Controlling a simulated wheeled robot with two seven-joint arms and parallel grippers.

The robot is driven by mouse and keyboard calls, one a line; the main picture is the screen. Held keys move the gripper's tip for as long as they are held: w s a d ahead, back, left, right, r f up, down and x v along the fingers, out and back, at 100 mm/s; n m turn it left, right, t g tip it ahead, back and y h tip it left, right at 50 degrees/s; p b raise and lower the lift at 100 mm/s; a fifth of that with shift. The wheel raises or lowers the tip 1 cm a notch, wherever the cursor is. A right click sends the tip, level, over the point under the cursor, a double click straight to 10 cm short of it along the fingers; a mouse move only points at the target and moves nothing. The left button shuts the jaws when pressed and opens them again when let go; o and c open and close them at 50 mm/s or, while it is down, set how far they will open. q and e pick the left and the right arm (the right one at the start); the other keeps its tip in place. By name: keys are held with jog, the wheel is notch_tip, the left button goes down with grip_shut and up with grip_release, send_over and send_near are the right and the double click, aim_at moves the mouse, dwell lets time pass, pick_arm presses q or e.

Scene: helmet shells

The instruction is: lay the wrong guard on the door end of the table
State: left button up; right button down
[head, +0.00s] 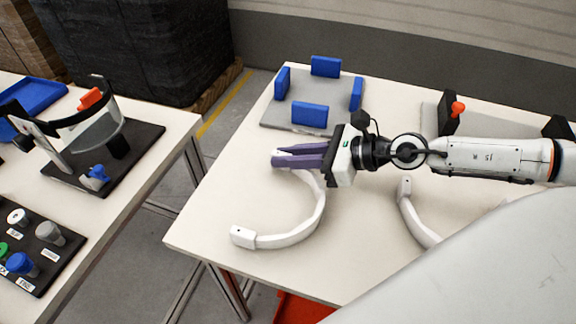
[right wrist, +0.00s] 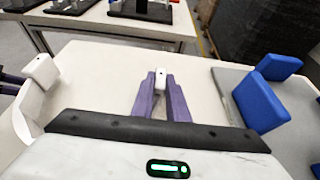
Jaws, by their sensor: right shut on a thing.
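A white C-shaped guard (head: 316,213) is on or just above the near-left part of the white table (head: 205,215); I cannot tell which. My right gripper (head: 275,158) is shut on its far end. In the right wrist view that tip (right wrist: 161,73) shows between the purple fingers (right wrist: 160,92), and the guard's free end block (right wrist: 40,70) is at the left. A second white guard (head: 414,213) lies farther right, partly hidden by my body. Purple parts, seemingly my left gripper (right wrist: 12,84), show at the left edge of the right wrist view; their opening is unclear.
A grey plate with blue blocks (head: 310,114) stands behind the gripper. A black stand with an orange knob (head: 449,112) is at the back right. Across a floor gap, the left table (head: 160,130) carries a visor fixture (head: 105,150) and a knob board (head: 38,245).

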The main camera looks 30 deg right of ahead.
jog(key=shift+f, duration=0.55)
jog(key=shift+r, duration=0.1)
jog(key=c, duration=1.7)
grip_release()
jog(key=shift+c, duration=0.2)
pick_arm(q)
jog(key=shift+s+d+f, duration=0.1)
jog(key=shift+d+f, duration=0.1)
